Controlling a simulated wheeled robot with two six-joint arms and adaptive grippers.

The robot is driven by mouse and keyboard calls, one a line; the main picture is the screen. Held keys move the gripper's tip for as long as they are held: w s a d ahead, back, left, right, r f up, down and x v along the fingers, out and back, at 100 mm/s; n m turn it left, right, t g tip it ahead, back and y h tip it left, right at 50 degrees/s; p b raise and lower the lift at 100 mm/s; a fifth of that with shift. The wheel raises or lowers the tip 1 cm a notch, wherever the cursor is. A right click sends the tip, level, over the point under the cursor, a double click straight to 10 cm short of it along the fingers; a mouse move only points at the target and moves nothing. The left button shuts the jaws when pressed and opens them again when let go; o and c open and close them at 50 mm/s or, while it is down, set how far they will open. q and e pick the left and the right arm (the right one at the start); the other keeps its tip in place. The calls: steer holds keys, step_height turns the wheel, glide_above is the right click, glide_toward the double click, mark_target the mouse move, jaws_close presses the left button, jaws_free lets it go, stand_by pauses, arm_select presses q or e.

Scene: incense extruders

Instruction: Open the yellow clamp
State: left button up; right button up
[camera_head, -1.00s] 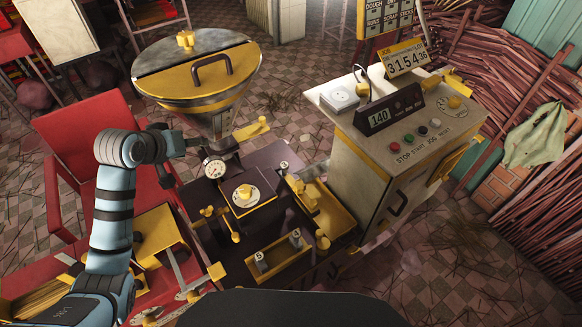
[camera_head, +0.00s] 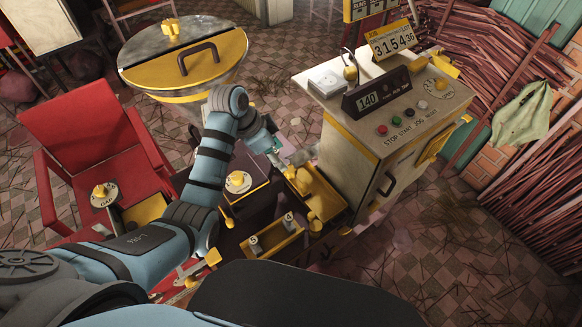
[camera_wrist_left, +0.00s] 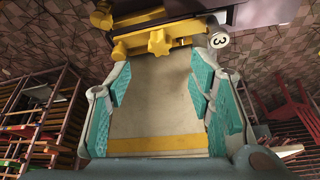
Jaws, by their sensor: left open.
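Yellow clamp-like hardware with a star-shaped knob (camera_wrist_left: 158,42) and yellow bars shows at the top of the left wrist view, just beyond my fingertips. I cannot tell for certain which part is the clamp. My left gripper (camera_wrist_left: 158,82) is open and empty, its teal-padded fingers spread on either side of the view. In the head view my left gripper (camera_head: 290,152) is over the far end of the yellow trough (camera_head: 332,200), beside the cabinet. My arm hides part of the machine. My right gripper is not in view.
A beige control cabinet (camera_head: 345,150) stands close to the right of the gripper. A pale cylinder marked 3 (camera_wrist_left: 219,40) is near the right fingertip. A yellow-lidded drum (camera_head: 190,65) stands behind, and a red chair (camera_head: 85,140) at left. A small yellow tray (camera_head: 270,240) is in front.

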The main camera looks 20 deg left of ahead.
mark_target(290, 170)
arm_select(q)
steer(key=x, duration=0.9)
jaws_close()
